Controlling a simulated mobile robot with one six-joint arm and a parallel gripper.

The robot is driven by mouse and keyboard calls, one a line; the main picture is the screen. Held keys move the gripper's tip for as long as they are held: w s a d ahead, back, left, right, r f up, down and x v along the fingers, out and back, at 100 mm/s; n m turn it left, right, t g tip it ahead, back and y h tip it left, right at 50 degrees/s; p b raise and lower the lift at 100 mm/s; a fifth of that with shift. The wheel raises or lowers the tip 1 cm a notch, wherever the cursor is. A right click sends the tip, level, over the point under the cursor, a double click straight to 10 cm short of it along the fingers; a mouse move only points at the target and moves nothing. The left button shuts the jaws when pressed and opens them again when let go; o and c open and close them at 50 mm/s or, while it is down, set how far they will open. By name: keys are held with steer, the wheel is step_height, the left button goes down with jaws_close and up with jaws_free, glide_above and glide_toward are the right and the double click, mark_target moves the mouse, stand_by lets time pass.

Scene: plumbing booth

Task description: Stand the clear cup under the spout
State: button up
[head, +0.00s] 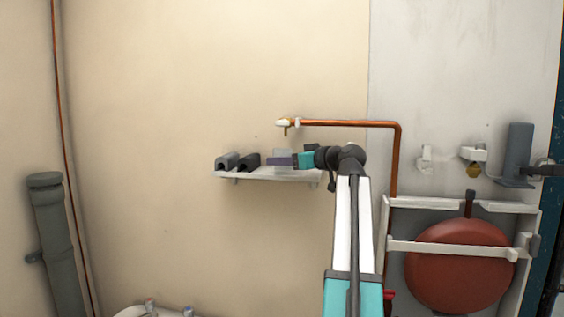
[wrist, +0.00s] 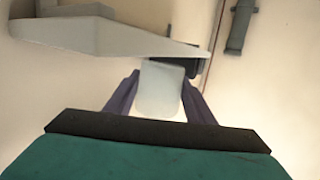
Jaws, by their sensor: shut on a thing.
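The clear cup (head: 283,153) is pale and see-through and looks upright, at the shelf below the spout. My gripper (head: 282,161) comes from the right with its purple fingers shut around the cup. In the wrist view the cup (wrist: 160,90) sits between the two fingers (wrist: 160,100). The brass spout (head: 285,130) points down from the end of the copper pipe, with a gap above the cup's rim. The cup's base is near the shelf (head: 235,174); I cannot tell whether it touches.
A grey block (head: 227,161) and a black block (head: 248,162) lie on the shelf left of the cup. The copper pipe (head: 350,123) runs right and bends down. A red tank (head: 460,265) hangs at the lower right.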

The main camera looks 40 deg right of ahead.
steer(key=shift+w+d, duration=0.55)
steer(key=shift+d, duration=0.35)
steer(key=shift+w+d, duration=0.5)
steer(key=shift+d, duration=0.35)
steer(key=shift+f, duration=0.55)
steer(key=o, duration=1.3)
steer(key=shift+c, duration=0.2)
steer(key=shift+s, duration=0.15)
